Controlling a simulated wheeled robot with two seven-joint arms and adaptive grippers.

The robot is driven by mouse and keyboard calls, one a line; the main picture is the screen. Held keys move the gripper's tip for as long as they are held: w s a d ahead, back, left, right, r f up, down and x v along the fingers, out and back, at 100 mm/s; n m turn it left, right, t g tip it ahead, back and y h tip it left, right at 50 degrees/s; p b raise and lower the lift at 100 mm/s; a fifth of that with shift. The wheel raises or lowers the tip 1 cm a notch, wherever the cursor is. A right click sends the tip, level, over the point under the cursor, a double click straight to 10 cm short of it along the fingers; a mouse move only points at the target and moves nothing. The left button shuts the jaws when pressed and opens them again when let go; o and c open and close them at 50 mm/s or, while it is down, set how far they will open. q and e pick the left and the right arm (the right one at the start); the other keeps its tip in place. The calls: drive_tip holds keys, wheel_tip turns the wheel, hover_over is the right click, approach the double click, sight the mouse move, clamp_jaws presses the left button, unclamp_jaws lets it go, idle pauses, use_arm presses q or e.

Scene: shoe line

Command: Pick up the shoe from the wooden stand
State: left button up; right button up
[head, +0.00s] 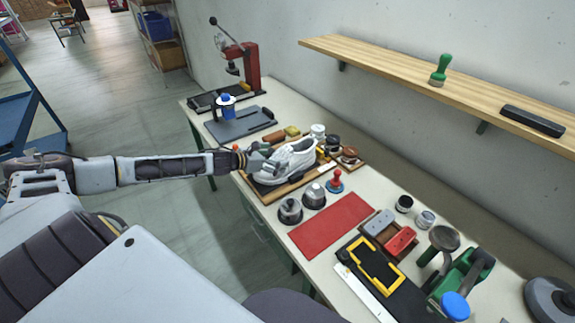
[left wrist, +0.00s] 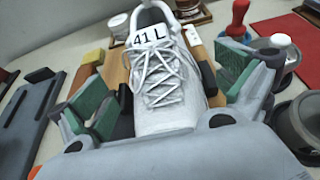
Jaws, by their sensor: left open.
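A white lace-up shoe (head: 287,161) rests on a wooden stand (head: 268,193) on the workbench. In the left wrist view the shoe (left wrist: 158,95) points its toe at my gripper, and its tongue carries a "41 L" label. My left gripper (head: 262,160) is at the shoe's left end in the head view. In the left wrist view the left gripper (left wrist: 172,92) is open, its green-padded fingers on either side of the shoe with visible gaps. The wooden stand (left wrist: 118,73) is mostly hidden behind the shoe and fingers. My right gripper is not in view.
Metal knobbed pots (head: 290,210) and a red-handled stamp (head: 335,182) stand close to the stand. A red mat (head: 331,225) lies to the right. A grey tray (head: 241,125) and a red press (head: 248,68) are farther back. A wall shelf (head: 400,65) overhangs the bench.

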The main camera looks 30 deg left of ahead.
sight(285, 156)
use_arm(q)
drive_tip(key=shift+p+x, duration=0.4)
drive_tip(key=shift+x, duration=0.4)
idle(0.4)
drive_tip(key=shift+w+f+p, duration=0.2)
drive_tip(key=shift+w+p, duration=0.1)
drive_tip(key=shift+w, duration=0.3)
drive_tip(key=shift+p+x, duration=0.4)
drive_tip(key=shift+x, duration=0.8)
drive_tip(key=shift+c, duration=0.3)
drive_tip(key=c, duration=1.1)
drive_tip(key=shift+o, duration=0.2)
drive_tip(key=shift+r, duration=0.15)
